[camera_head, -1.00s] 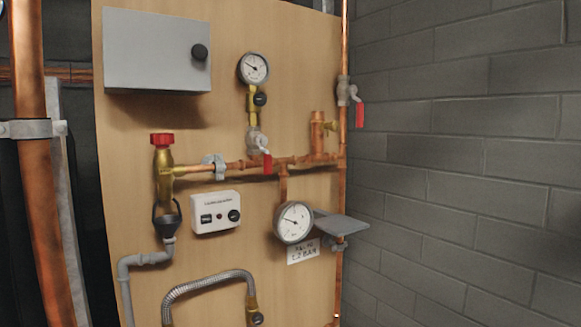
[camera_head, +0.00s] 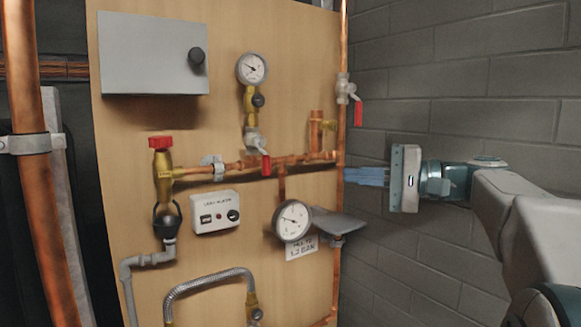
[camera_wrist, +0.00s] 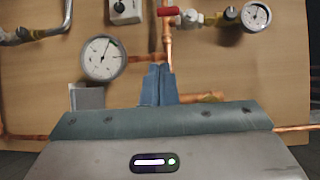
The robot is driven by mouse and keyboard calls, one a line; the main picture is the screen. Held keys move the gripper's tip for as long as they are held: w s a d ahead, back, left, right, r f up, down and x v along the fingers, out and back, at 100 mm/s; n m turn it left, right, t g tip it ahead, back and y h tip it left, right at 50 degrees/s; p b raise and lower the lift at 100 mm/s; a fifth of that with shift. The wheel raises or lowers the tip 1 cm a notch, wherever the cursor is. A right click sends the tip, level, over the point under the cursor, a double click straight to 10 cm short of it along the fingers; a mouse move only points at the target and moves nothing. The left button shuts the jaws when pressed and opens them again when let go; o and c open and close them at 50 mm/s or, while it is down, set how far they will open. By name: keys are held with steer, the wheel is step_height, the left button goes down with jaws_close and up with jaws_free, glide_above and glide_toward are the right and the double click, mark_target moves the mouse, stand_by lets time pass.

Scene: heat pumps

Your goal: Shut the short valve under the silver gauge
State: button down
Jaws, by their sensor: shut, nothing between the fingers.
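The upper gauge (camera_head: 252,68), with a silver rim and white face, sits on a brass stem on the wooden panel; it also shows in the wrist view (camera_wrist: 256,16). Below it is a grey-bodied valve (camera_head: 254,139) with a short red handle (camera_head: 266,165) hanging down over the horizontal copper pipe. In the wrist view the red handle (camera_wrist: 168,11) is at the top, turned sideways. My gripper (camera_head: 348,176) is shut and empty, right of this valve and apart from it, near the vertical pipe. Its blue-grey fingers (camera_wrist: 158,68) are together in the wrist view.
A second silver-rimmed gauge (camera_head: 293,221) sits lower, beside a grey plate (camera_head: 339,223) that sticks out. Another red-handled valve (camera_head: 358,112) is on the vertical copper pipe (camera_head: 342,130). A red-topped fitting (camera_head: 160,143) is at left. A block wall (camera_head: 480,110) closes the right side.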

steer(key=shift+w+d+r, duration=0.1)
steer(key=shift+d+r, duration=0.1)
steer(key=shift+r, duration=0.3)
steer(key=p, duration=0.4)
glide_toward(264, 157)
steer(key=w+a+f, duration=0.2)
steer(key=w+a, duration=0.2)
steer(key=shift+w+a+f, duration=0.25)
steer(key=shift+a+f, duration=0.05)
steer(key=shift+a, duration=0.05)
steer(key=shift+s+f+y+b, duration=0.1)
steer(key=shift+f+y+b, duration=0.15)
steer(key=shift+b, duration=0.35)
steer(key=shift+a+m, duration=0.1)
steer(key=shift+m, duration=0.2)
